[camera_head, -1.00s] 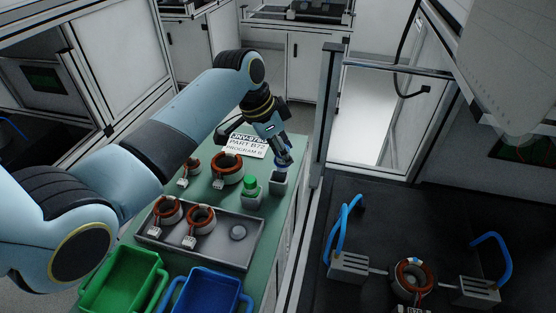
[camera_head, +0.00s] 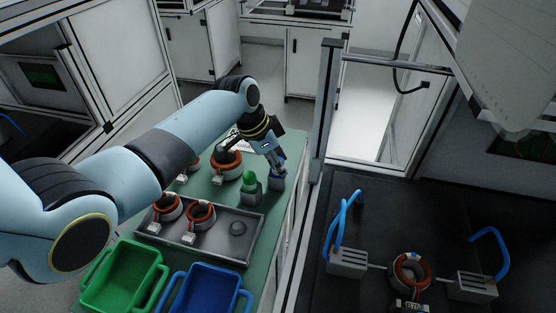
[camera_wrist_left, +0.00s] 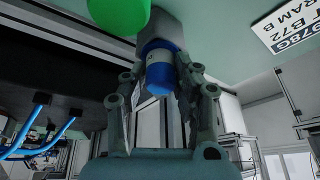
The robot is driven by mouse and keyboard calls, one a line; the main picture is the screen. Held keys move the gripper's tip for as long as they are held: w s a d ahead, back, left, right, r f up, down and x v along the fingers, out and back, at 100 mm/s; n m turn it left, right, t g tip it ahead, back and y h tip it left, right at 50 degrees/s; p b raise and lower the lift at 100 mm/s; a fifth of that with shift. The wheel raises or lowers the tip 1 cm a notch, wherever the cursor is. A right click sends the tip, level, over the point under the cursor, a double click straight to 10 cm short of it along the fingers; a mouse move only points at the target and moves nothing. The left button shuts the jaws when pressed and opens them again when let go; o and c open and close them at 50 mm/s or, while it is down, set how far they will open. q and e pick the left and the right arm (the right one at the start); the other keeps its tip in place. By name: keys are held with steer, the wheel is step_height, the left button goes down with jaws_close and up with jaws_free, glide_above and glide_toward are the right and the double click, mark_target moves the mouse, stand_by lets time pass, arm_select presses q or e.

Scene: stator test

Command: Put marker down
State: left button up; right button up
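The blue marker (camera_wrist_left: 158,72) stands in a grey holder block (camera_wrist_left: 160,25) in the left wrist view, with its blue end toward my palm. In the head view, the blue marker and its holder (camera_head: 277,183) are at the right edge of the green table, partly hidden by the gripper. My left gripper (camera_head: 279,168) is just above them. In the left wrist view, the fingers of my left gripper (camera_wrist_left: 162,85) are spread on both sides of the marker, with gaps visible. My right gripper is not in view.
A green marker (camera_head: 249,178) stands in a holder close by on the left. A grey tray (camera_head: 222,256) with copper-wound stators, a green bin (camera_head: 122,275) and a blue bin (camera_head: 208,295) are nearer. A vertical frame post (camera_head: 325,110) rises right of the table.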

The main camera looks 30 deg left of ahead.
arm_select(q)
steer(key=o, duration=0.4)
steer(key=shift+r, duration=0.35)
steer(key=v, duration=1.2)
steer(key=shift+d+r, duration=0.1)
